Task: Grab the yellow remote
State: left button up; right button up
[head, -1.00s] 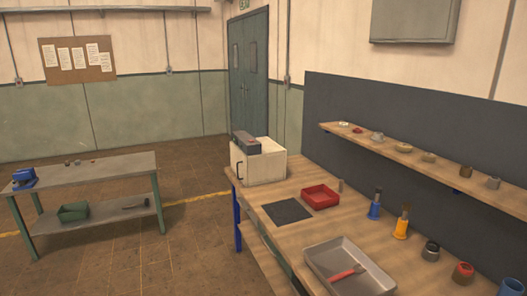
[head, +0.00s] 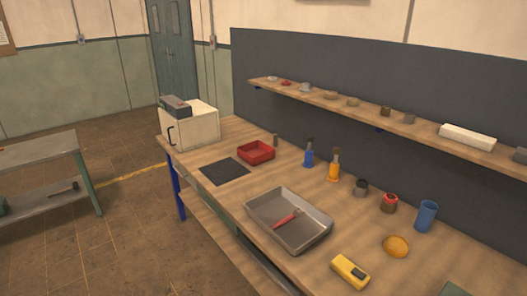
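The yellow remote (head: 350,271) lies on the wooden workbench (head: 320,266) near the bottom of the head view, right of the metal tray. It is a small yellow block with a dark patch at its right end. It is fully in view, with nothing touching it. Neither of my grippers shows in the head view.
A metal tray (head: 254,206) holding a red-handled tool (head: 287,218) stands left of the remote. An orange-yellow bowl (head: 396,246), blue cup (head: 426,216) and several small jars stand behind it. A shelf (head: 430,132) runs above the bench. Bench around the remote is clear.

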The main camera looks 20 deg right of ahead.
aim_at(344, 268)
jog(key=z, duration=1.3)
